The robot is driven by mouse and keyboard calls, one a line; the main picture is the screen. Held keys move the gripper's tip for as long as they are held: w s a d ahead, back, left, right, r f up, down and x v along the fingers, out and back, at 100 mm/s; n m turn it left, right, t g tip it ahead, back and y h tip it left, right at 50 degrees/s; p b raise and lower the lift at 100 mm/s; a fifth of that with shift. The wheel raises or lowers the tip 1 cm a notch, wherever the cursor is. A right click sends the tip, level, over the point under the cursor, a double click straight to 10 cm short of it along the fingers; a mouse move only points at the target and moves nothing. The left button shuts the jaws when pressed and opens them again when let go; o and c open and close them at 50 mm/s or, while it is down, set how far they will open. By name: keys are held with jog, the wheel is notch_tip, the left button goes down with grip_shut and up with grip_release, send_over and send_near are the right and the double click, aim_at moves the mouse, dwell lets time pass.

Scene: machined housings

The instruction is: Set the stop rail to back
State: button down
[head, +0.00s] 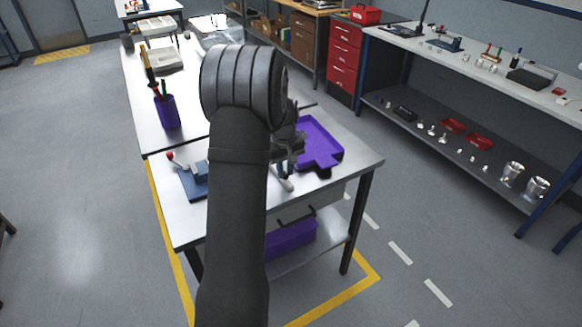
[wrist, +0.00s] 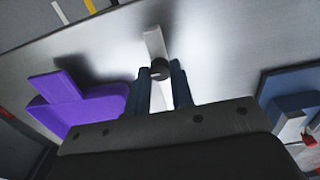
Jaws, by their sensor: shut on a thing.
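A light grey bar with a dark round knob, which looks like the stop rail (wrist: 153,42), lies on the metal bench top (wrist: 220,50) in the wrist view. My gripper (wrist: 161,78) has its two dark fingers on either side of the knob and bar, shut on it. The part of the bar between and behind the fingers is partly hidden. In the head view my arm covers most of the spot; a grey piece of the rail (head: 284,183) shows just below my gripper (head: 286,165).
A purple tray (head: 328,141) lies right of my gripper on the bench. A blue-based fixture with a red-knobbed lever (head: 190,181) stands to the left. A purple cup of tools (head: 166,112) stands further back. A purple bin (head: 291,240) sits on the shelf below.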

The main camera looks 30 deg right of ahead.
jog(key=a, duration=0.7)
jog(key=shift+a, duration=0.15)
jog(key=c, duration=1.3)
grip_release()
jog(key=shift+a, duration=0.1)
jog(key=shift+o, duration=0.2)
jog(key=shift+r, duration=0.3)
notch_tip(320, 180, up, 17)
jog(key=shift+f, duration=0.2)
jog(key=f, duration=1.7)
jog(key=shift+d+f, duration=0.1)
jog(key=shift+d, duration=0.1)
